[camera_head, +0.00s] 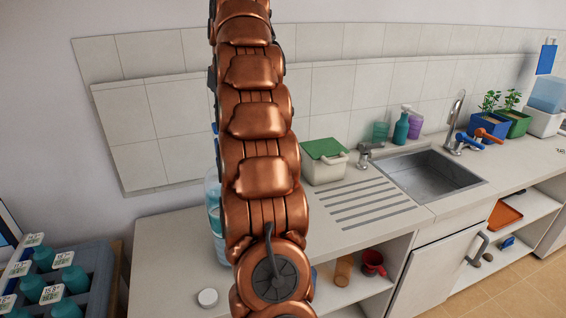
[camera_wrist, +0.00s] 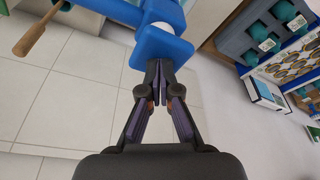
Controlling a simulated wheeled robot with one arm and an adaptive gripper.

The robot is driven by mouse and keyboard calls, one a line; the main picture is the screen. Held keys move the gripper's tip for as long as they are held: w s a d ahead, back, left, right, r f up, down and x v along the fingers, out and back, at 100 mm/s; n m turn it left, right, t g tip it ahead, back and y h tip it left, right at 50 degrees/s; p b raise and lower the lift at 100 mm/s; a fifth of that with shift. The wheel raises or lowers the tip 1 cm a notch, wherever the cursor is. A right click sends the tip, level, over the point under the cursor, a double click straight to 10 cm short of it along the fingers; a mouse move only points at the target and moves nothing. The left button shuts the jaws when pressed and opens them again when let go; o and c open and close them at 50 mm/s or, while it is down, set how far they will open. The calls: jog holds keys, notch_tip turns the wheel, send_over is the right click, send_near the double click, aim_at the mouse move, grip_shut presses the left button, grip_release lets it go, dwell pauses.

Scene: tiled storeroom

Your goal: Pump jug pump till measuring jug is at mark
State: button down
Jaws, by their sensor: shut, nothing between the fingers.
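A clear bluish water jug (camera_head: 213,205) stands on the counter, mostly hidden behind my arm in the head view. In the wrist view, a blue fitting (camera_wrist: 160,46) with a white round part at its middle lies just past my fingertips; it looks like the pump head. My gripper (camera_wrist: 158,80) is shut and empty, its tips close to the blue fitting's lower edge. I cannot tell whether they touch it. My gripper is hidden in the head view. I cannot make out the measuring jug or its mark in either view.
A green-lidded box (camera_head: 324,162), a sink (camera_head: 430,173) and a teal bottle (camera_head: 401,129) are to the right. A rack of teal-capped bottles (camera_head: 92,266) stands at left. A wooden-handled item (camera_wrist: 38,30) shows in the wrist view.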

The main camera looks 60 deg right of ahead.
jog(key=shift+f, duration=0.15)
jog(key=shift+f+b, duration=1)
jog(key=shift+f, duration=0.15)
jog(key=shift+r+p, duration=1)
jog(key=shift+r, duration=0.3)
jog(key=shift+f, duration=0.15)
